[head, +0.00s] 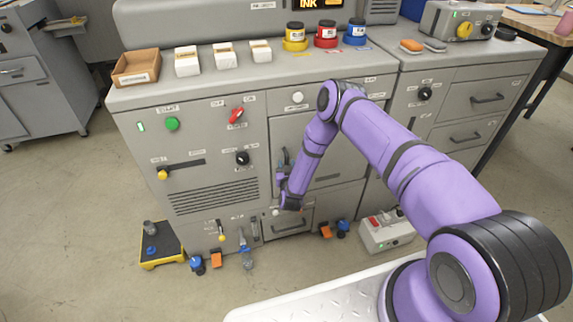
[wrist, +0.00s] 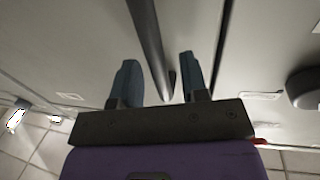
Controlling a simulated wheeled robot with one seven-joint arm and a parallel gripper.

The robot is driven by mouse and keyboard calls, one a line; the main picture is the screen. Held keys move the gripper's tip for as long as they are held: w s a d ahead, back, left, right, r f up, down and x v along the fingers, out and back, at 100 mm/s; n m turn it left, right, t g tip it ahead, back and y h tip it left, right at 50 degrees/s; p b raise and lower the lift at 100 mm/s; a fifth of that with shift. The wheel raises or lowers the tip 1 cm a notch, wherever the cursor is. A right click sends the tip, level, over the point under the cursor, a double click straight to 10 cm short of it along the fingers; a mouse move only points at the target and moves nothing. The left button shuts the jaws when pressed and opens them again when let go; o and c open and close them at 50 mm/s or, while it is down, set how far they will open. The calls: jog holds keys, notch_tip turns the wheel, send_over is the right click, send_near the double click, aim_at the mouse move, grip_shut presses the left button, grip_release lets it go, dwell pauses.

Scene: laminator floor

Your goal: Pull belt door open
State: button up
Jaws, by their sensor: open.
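The grey cabinet has a large door panel (head: 335,140) in its middle, partly covered by my arm; I cannot read a label naming it as the belt door. My gripper (head: 283,168) is low at the left edge of this panel. In the wrist view my gripper (wrist: 160,82) is open, with its two blue-grey fingers apart. A dark bar handle (wrist: 149,40) runs between the fingers, and its end shows just above the palm. The fingers are on either side of the bar with gaps; no firm contact shows. A panel seam (wrist: 221,45) is close by. The door looks shut.
A drawer (head: 288,222) is below the panel. A red switch (head: 236,115) and a black knob (head: 242,158) are to the left. A grey box with a red switch (head: 386,232) stands on the floor at right. A yellow-edged tray (head: 162,262) is at left.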

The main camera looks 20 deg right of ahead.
jog(key=shift+w+d, duration=0.1)
jog(key=shift+w, duration=0.45)
grip_shut()
